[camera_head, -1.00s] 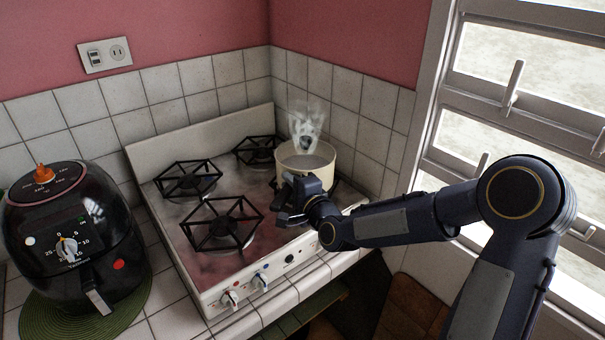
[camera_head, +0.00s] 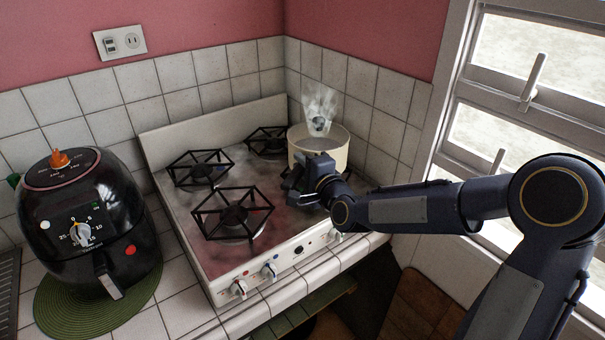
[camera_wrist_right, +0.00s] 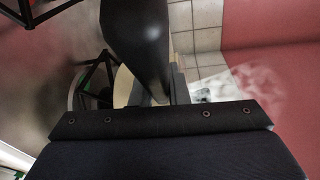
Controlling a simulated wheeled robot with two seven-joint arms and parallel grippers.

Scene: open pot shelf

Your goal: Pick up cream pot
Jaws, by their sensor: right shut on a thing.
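The cream pot (camera_head: 341,156) stands upright at the back right of the stove, over the burner there. Its top is open and pale steam rises from it. My right gripper (camera_head: 308,186) is at the pot's near side and shut on it, apparently at a handle. The gripper body hides the grip point and the pot's lower front. I cannot tell whether the pot's base touches the grate. In the right wrist view, only a sliver of the cream pot (camera_wrist_right: 122,86) shows behind a dark bar. My left gripper is not in view.
The stove (camera_head: 205,257) has free burners at its left (camera_head: 199,170), front (camera_head: 233,214) and back (camera_head: 267,141). Tiled walls (camera_head: 361,84) stand close behind and right of the pot. A black air fryer (camera_head: 120,215) stands on a green mat (camera_head: 52,312) at left.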

